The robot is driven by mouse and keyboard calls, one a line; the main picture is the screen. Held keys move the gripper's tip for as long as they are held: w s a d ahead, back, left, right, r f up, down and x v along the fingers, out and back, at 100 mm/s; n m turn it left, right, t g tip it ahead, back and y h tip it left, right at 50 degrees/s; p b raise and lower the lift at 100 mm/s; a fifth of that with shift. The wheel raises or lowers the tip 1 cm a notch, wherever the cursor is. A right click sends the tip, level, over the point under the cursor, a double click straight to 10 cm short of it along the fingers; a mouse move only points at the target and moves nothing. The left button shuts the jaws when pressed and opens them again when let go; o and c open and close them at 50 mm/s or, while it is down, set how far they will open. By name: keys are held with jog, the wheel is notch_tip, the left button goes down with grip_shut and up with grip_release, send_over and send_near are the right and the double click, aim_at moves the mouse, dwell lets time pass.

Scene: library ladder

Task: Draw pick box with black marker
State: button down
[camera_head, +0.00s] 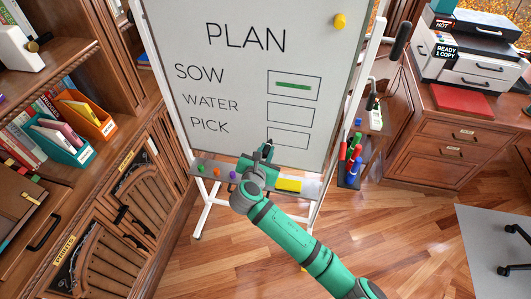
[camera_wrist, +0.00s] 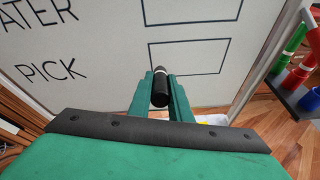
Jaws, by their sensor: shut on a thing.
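The whiteboard (camera_head: 235,75) reads PLAN, with SOW, WATER and PICK beside three drawn boxes. The pick box (camera_head: 291,139) is the lowest and looks empty; it also shows in the wrist view (camera_wrist: 205,56). The water box (camera_head: 290,113) is empty too, and the sow box holds a green stroke (camera_head: 293,86). My gripper (camera_head: 266,154) is shut on the black marker (camera_wrist: 160,90), which points toward the board. In the wrist view its tip overlaps the pick box's left edge. I cannot tell whether the tip touches the board.
The board's tray holds small coloured magnets (camera_head: 217,173) and a yellow eraser-like block (camera_head: 288,185). A holder with red, green and blue markers (camera_head: 352,165) hangs at the right. Bookshelves stand left, a printer cabinet (camera_head: 460,125) right. Open wooden floor lies in front.

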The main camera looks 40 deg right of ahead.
jog(key=shift+w+d, duration=0.55)
jog(key=shift+d, duration=0.15)
dwell(0.8)
jog(key=shift+s+d, duration=0.1)
jog(key=shift+d, duration=0.05)
jog(key=shift+s+d, duration=3.85)
jog(key=shift+s, duration=0.75)
jog(key=shift+w+a, duration=2.05)
jog(key=shift+w, duration=0.3)
jog(key=shift+w+a, duration=2)
jog(key=shift+w, duration=0.3)
jog(key=s+a, duration=0.4)
jog(key=shift+a, duration=0.3)
